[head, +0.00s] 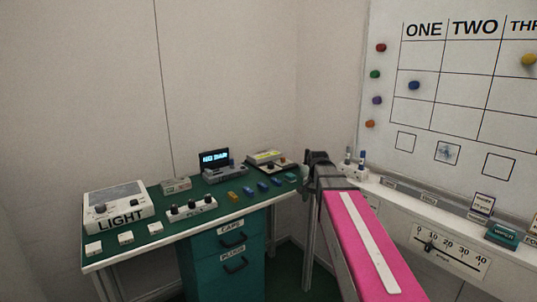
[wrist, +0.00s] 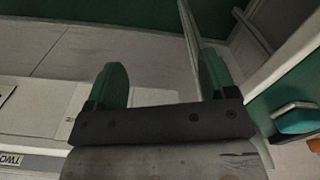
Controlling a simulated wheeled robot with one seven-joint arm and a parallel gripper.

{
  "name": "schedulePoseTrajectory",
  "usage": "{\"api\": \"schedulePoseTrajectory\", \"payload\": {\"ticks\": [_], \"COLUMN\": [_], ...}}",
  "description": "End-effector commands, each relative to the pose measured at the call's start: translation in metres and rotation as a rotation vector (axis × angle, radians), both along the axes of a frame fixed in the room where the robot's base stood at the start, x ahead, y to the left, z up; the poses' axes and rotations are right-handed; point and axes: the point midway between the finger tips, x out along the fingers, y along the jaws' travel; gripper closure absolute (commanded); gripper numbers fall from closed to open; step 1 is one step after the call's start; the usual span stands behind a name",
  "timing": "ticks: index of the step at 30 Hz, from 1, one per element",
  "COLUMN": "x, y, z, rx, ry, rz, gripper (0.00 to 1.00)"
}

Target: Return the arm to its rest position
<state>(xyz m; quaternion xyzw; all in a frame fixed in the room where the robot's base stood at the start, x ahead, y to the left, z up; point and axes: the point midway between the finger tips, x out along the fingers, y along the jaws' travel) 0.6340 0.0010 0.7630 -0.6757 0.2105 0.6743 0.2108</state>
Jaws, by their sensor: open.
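My gripper (wrist: 163,80) shows in the wrist view with its two green fingers spread wide apart. Nothing is between them. In the head view my pink arm with a white stripe reaches up from the lower right. Its dark wrist end is beside the right end of the green-topped bench (head: 155,229), near the corner of the white ledge under the board. The fingers cannot be made out clearly in the head view.
The bench holds a LIGHT box (head: 118,212), a small lit display (head: 214,159) and several small coloured blocks. A whiteboard (head: 475,90) with a grid and magnets is at right. On its ledge are a slider scale (head: 447,250) and a teal wiper (head: 502,235).

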Motion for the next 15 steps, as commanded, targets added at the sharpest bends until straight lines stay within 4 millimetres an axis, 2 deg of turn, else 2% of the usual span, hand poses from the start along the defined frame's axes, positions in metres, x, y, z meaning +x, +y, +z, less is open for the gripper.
{"api": "schedulePoseTrajectory", "payload": {"ticks": [1, 6, 15], "x": [-0.016, -0.051, -0.119], "y": [0.0, 0.0, 0.0], "z": [-0.02, -0.074, -0.152], "rx": [0.0, 0.0, 0.0], "ry": [0.005, 0.004, 0.001], "rz": [0.04, 0.191, 0.449], "gripper": [0.22, 0.22, 0.22]}}
